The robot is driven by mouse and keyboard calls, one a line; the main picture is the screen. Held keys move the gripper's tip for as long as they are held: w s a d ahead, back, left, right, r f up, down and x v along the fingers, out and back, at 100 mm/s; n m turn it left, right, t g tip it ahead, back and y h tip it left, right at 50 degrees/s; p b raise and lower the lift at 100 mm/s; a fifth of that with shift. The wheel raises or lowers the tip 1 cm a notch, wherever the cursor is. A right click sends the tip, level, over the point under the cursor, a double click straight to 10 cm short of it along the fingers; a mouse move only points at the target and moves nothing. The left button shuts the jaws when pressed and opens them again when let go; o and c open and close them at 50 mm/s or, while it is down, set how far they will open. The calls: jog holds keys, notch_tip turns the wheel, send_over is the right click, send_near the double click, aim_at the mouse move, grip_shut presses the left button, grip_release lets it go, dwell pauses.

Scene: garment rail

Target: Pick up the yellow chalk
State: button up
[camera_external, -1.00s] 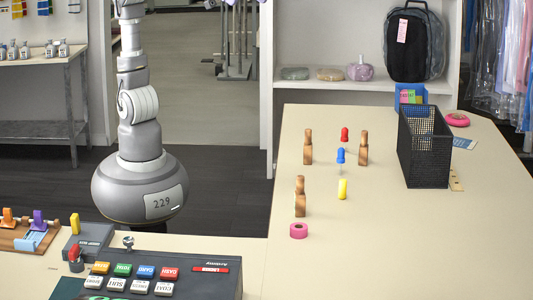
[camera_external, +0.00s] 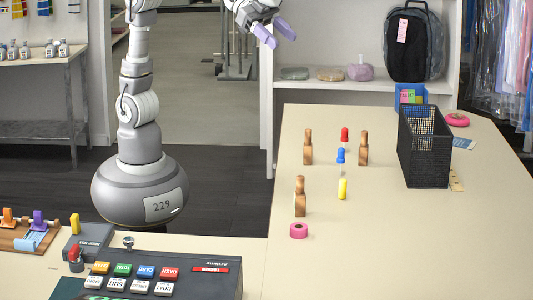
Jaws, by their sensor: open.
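A short yellow chalk (camera_external: 342,189) stands upright on the beige table, right of a wooden peg-shaped piece (camera_external: 300,197) and in front of a blue-topped pin (camera_external: 341,156). Another yellow piece (camera_external: 75,224) stands by the grey box at the left of the front counter. My gripper (camera_external: 275,36) is at the top of the picture, with two purple fingers spread apart and nothing between them. It is above and well behind the table's left part, away from the chalk.
Two more wooden pieces (camera_external: 308,147) (camera_external: 364,148) and a red-topped pin (camera_external: 345,135) stand near the chalk. A pink tape roll (camera_external: 298,231) lies in front. A black mesh basket (camera_external: 424,160) stands to the right. The table's front right is clear.

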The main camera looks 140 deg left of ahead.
jog(key=w+a+f+g, duration=0.2)
jog(key=w+a+f, duration=0.2)
jog(key=a+f, duration=0.55)
jog(key=g+h+p, duration=0.2)
jog(key=g+p, duration=0.1)
jog(key=g, duration=0.2)
send_over(342, 180)
jog(key=s, duration=0.2)
notch_tip(342, 180, down, 29)
jog(key=x, duration=0.1)
jog(key=b+x, duration=0.1)
jog(key=x, duration=0.1)
jog(key=shift+s+f, duration=0.2)
jog(key=shift+f, duration=0.05)
jog(key=b+x, duration=0.1)
jog(key=x, duration=0.4)
jog(key=shift+w+a+b, duration=0.2)
jog(key=shift+b, duration=0.2)
jog(key=shift+r, duration=0.2)
jog(key=shift+c, duration=0.2)
grip_shut()
